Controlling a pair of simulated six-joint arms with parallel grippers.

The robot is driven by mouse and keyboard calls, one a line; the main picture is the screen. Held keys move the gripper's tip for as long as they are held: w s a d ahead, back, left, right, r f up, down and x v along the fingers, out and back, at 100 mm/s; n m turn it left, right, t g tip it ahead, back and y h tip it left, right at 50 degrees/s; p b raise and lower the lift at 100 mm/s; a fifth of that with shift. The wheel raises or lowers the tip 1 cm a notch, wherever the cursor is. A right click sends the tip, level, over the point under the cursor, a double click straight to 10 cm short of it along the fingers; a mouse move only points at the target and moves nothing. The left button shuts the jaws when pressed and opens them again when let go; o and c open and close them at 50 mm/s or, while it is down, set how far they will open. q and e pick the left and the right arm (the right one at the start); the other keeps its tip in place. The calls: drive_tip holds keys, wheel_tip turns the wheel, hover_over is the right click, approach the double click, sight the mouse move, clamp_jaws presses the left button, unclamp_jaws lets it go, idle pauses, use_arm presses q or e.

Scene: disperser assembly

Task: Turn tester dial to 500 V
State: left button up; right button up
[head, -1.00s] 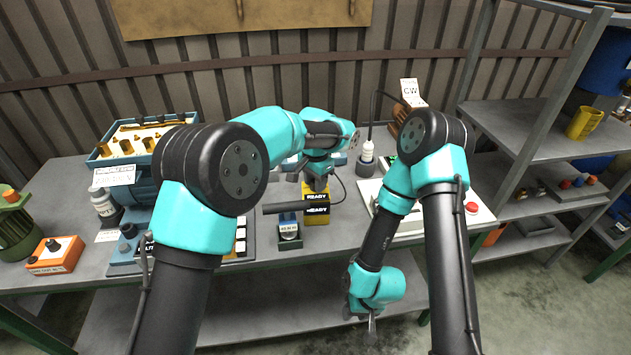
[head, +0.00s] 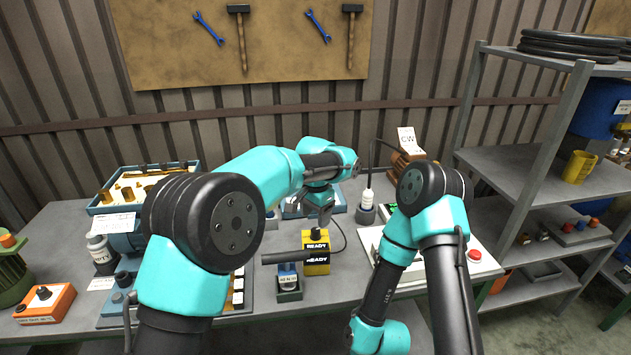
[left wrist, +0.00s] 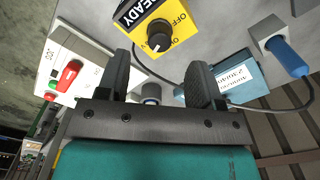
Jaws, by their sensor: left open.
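The tester is a yellow and black box (head: 316,262) with READY labels, standing on the bench in the middle of the head view. The left wrist view shows its yellow face (left wrist: 165,40) with a black dial knob (left wrist: 158,38) and OFF markings around it. I cannot read a 500 V mark. My left gripper (head: 323,218) hangs just above the tester in the head view. In the left wrist view its two fingers (left wrist: 158,78) are apart with nothing between them, and the knob lies beyond the gap. My right gripper is below the picture edge.
A black probe (head: 285,257) and a cable lie beside the tester. A small dark holder (head: 289,290) stands in front. A white panel with a red button (head: 474,255) is on the right, partly behind my right arm. A tray of brass parts (head: 140,185) is at the back left.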

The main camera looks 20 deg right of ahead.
sight(316, 230)
use_arm(q)
wheel_tip(316, 230, up, 12)
drive_tip(key=shift+f, duration=0.2)
drive_tip(key=shift+s, duration=0.1)
idle(0.3)
